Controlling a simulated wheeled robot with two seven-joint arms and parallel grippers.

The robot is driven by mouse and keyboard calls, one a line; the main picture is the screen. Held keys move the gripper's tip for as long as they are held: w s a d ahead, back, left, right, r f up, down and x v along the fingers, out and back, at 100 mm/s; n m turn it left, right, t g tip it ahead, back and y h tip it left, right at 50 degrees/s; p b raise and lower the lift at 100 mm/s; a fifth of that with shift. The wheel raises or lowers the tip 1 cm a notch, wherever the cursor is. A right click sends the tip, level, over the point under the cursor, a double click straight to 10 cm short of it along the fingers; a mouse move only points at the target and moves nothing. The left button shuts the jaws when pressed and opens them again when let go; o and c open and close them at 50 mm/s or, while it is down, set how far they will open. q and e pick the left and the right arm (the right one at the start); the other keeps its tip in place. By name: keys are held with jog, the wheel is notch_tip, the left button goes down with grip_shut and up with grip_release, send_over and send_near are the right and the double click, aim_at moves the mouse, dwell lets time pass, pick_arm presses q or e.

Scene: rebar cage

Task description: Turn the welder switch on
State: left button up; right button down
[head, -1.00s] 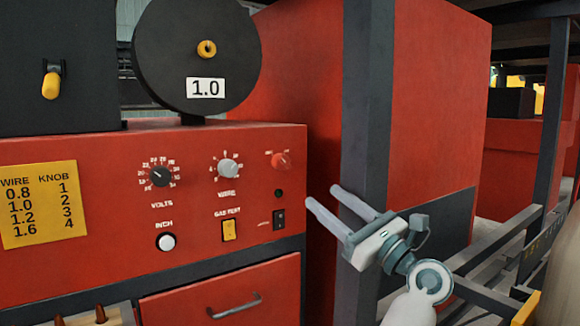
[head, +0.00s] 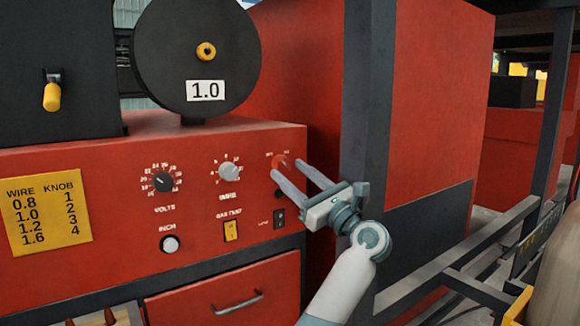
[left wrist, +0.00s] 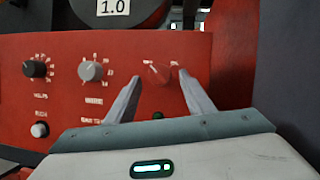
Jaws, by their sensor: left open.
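The red welder panel (head: 110,190) stands at the left in the head view. On its upper right is a small red rotary switch (head: 279,159) with faint white lettering. My left gripper (head: 285,167) is open, with its two fingers pointing at this switch. In the left wrist view the red switch (left wrist: 158,73) shows between the open fingertips (left wrist: 158,77). I cannot tell whether the fingers touch it. A black rocker switch (head: 279,216) sits lower on the panel. My right gripper is in neither view.
The panel also has a black volts knob (head: 163,181), a grey wire knob (head: 229,171), a white inch button (head: 169,243) and a yellow gas test switch (head: 231,230). A dark post (head: 367,100) rises right of the panel. A wire spool (head: 160,60) stands on top.

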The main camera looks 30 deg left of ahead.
pick_arm(q)
jog(key=shift+w+a+r, duration=0.2)
jog(key=shift+a, duration=0.45)
jog(key=c, duration=1)
jog(key=shift+c, duration=0.2)
